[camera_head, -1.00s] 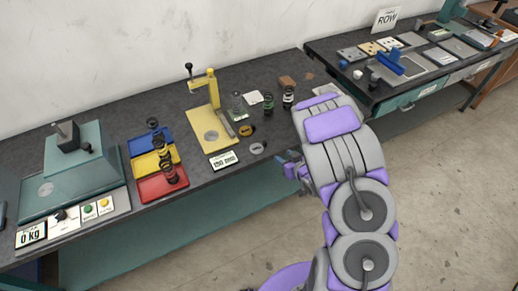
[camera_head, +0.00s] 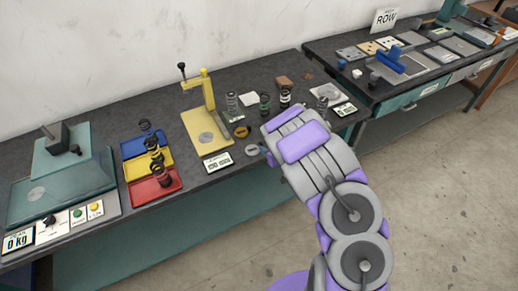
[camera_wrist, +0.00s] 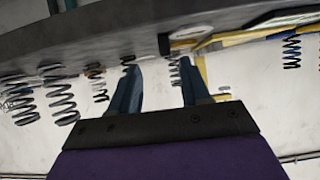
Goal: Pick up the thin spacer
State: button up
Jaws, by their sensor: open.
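Two small ring-shaped pieces lie near the front edge of the dark bench in the head view: a brass-coloured ring (camera_head: 242,132) and a grey ring (camera_head: 252,150). I cannot tell which one is the thin spacer. My gripper (camera_head: 267,154) is just right of the grey ring, apart from it as far as I can see, and is partly hidden by my arm. In the wrist view its two fingers (camera_wrist: 160,82) are spread with nothing held between them. That view looks upside down, along the bench edge, and shows neither ring clearly.
A yellow press stand (camera_head: 206,132) and a label plate (camera_head: 218,162) are left of the rings. Several upright springs stand behind, including a green one (camera_head: 264,104). Red, yellow and blue trays (camera_head: 136,148) are further left. A second bench (camera_head: 440,78) is at right.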

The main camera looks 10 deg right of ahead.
aim_at(259, 144)
jog(key=shift+w+a, duration=0.1)
jog(key=shift+a, duration=0.35)
jog(key=shift+w+a+f+b, duration=0.2)
jog(key=shift+w+a+f, duration=0.05)
jog(key=shift+w+a, duration=0.25)
jog(key=shift+w+a+f+b, duration=0.15)
jog(key=shift+w+a+f, duration=0.1)
jog(key=shift+w+a, duration=0.25)
jog(key=shift+w+d+f+b, duration=0.15)
jog(key=shift+w+d+f, duration=0.15)
jog(key=shift+w, duration=0.3)
jog(key=shift+w+d+f+b, duration=0.15)
jog(key=shift+w+d+f, duration=0.15)
jog(key=shift+w, duration=0.25)
jog(key=shift+w+d+f, duration=0.1)
jog(key=shift+w+d, duration=0.05)
jog(key=shift+d, duration=0.05)
jog(key=shift+a, duration=0.75)
jog(key=shift+c, duration=1.3)
jog(key=shift+a, duration=0.3)
jog(key=shift+c, duration=1.4)
jog(key=shift+d, duration=0.55)
jog(key=c, duration=0.3)
jog(key=shift+d, duration=0.4)
grip_shut()
